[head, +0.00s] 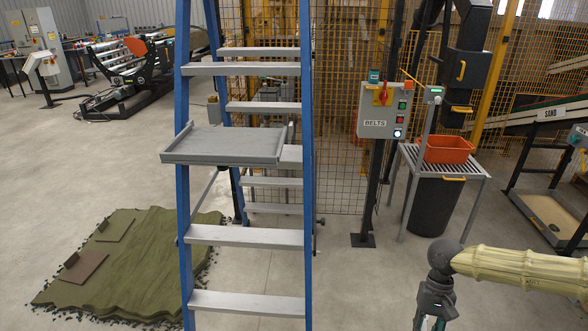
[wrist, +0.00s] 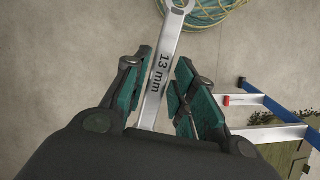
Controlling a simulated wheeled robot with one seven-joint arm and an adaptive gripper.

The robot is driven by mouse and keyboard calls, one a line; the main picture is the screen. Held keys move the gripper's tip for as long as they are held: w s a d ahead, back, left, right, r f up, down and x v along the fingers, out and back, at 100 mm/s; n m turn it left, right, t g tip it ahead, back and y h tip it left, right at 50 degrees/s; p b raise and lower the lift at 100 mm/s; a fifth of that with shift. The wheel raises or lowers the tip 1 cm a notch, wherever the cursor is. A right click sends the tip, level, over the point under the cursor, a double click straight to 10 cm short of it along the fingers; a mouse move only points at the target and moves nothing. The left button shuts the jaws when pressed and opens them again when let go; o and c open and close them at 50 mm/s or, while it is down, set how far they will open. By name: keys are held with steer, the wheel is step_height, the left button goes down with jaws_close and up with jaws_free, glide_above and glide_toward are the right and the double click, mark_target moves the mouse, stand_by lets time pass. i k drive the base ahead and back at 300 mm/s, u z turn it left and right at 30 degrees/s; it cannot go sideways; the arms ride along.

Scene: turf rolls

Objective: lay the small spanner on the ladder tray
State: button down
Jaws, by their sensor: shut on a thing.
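The small spanner (wrist: 167,58) is silver and marked "13 mm". In the wrist view it lies between the teal pads of my gripper (wrist: 162,78), which is shut on it, with its ring end at the top edge. In the head view my gripper (head: 432,322) is cut off by the bottom edge at the right, and the spanner cannot be seen there. The grey ladder tray (head: 222,146) has a low rim and looks empty. It sits on the blue stepladder (head: 309,200), left of and farther than my gripper.
A coiled hose (wrist: 215,12) lies on the floor in the wrist view. Green turf (head: 130,265) is piled left of the ladder. A "BELTS" control box (head: 382,110) and a slatted stand with an orange bin (head: 447,149) stand behind. Open floor lies between ladder and gripper.

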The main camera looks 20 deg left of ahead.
mark_target(225, 152)
steer(key=k, duration=0.1)
steer(key=z, duration=1.6)
steer(key=i, duration=1.1)
steer(key=u, duration=3)
